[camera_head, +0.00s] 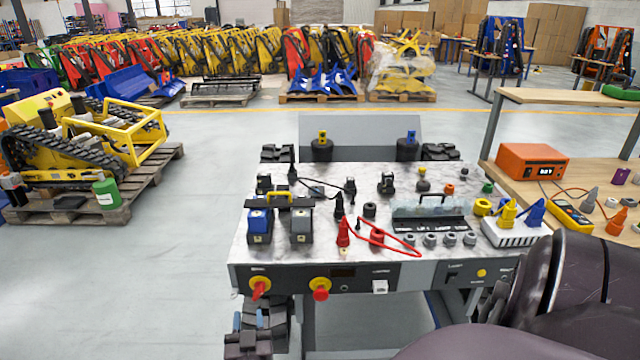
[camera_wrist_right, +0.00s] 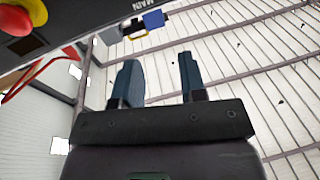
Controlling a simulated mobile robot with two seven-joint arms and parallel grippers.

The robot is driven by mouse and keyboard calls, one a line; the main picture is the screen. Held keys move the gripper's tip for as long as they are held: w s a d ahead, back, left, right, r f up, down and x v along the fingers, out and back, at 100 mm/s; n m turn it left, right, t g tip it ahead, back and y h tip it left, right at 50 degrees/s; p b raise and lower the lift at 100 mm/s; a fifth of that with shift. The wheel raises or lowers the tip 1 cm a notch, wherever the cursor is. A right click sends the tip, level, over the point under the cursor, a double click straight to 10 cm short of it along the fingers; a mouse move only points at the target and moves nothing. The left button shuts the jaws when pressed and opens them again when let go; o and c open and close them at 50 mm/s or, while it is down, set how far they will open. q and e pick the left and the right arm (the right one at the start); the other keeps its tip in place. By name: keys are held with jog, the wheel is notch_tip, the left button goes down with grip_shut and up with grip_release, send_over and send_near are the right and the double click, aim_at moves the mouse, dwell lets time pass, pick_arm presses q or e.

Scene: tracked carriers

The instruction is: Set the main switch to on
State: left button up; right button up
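The main switch (camera_head: 260,287) is a red handle on a yellow round plate at the left end of the cart's grey front panel. Its handle points down and slightly left. I cannot read a position from its markings. Upside-down MAIN lettering (camera_wrist_right: 138,5) shows at the top edge in the right wrist view; the switch itself is out of that view. My right gripper (camera_head: 250,314) is just below and in front of the switch, apart from it, with its fingers pointing up. In the wrist view (camera_wrist_right: 160,82) its two blue-grey fingers are apart with nothing between. My left gripper is out of view.
A red mushroom button (camera_head: 320,289) on a yellow base sits right of the switch. A blue battery (camera_head: 258,226) and other parts stand on the cart top (camera_head: 330,240). A red cable (camera_head: 405,246) loops there.

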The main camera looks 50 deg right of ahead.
jog(key=s+a+r+n+t+y+p, duration=0.5)
jog(key=s+r+n+y, duration=0.25)
jog(key=y, duration=0.45)
pick_arm(q)
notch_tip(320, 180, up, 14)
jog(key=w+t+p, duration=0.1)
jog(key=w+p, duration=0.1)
jog(key=p, duration=0.2)
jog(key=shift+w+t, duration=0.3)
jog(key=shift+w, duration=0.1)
pick_arm(e)
jog(key=s+d+f+n+g, duration=0.1)
jog(key=s+g, duration=0.2)
jog(key=s, duration=0.3)
jog(key=s+d+f+n+g, duration=0.1)
jog(key=s+d+f+g, duration=0.1)
jog(key=s+g, duration=0.2)
jog(key=s, duration=0.3)
jog(key=shift+s+f+y, duration=0.2)
jog(key=shift+s+y, duration=0.05)
jog(key=shift+y, duration=0.05)
jog(key=shift+n, duration=0.25)
